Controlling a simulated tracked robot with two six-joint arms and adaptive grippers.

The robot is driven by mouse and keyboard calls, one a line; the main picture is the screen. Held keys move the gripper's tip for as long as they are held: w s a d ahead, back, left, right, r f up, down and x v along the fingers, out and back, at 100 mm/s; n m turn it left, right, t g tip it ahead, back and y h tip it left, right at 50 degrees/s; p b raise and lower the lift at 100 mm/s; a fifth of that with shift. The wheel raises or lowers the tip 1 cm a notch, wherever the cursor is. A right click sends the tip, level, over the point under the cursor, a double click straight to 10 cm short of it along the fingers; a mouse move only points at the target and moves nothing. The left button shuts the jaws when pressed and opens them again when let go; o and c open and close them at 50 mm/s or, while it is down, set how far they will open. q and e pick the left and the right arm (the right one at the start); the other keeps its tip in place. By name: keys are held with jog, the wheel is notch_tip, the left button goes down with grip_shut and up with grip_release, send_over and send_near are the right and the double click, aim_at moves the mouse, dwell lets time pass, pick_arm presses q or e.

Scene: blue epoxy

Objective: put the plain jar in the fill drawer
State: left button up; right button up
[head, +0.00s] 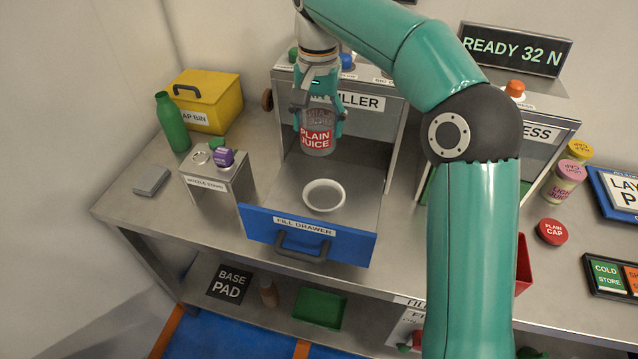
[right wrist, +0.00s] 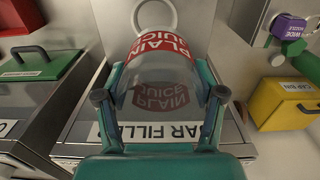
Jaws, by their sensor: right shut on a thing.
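The plain jar (head: 317,134) is clear with a red "PLAIN JUICE" label. My right gripper (head: 317,118) is shut on it and holds it upright above the back of the open fill drawer. The jar (right wrist: 160,75) also shows between the fingers of my right gripper (right wrist: 160,95) in the right wrist view. The fill drawer (head: 308,236) is pulled out, with a blue front and a grey handle. A white ring (head: 324,195) lies on its floor, in front of and below the jar, and looks empty. My left gripper is not in view.
The jar filler (head: 398,135) housing stands close behind and around the gripper. Left are a nozzle stand (head: 213,190), a green bottle (head: 172,122) and a yellow cap bin (head: 215,95).

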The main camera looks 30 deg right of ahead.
aim_at(325, 140)
jog(key=shift+s+d+f, duration=0.15)
jog(key=shift+d+f, duration=0.05)
jog(key=shift+f, duration=2.55)
jog(key=shift+s+d+f, duration=0.1)
jog(key=shift+d+f, duration=0.05)
jog(key=shift+f, duration=2.55)
jog(key=shift+s+d+f, duration=0.15)
jog(key=shift+d+f, duration=0.05)
jog(key=shift+f, duration=2.55)
jog(key=shift+f, duration=0.2)
jog(key=o, duration=1.1)
jog(key=shift+r, duration=0.1)
jog(key=shift+r, duration=0.1)
notch_tip(325, 140, up, 12)
jog(key=shift+r, duration=0.1)
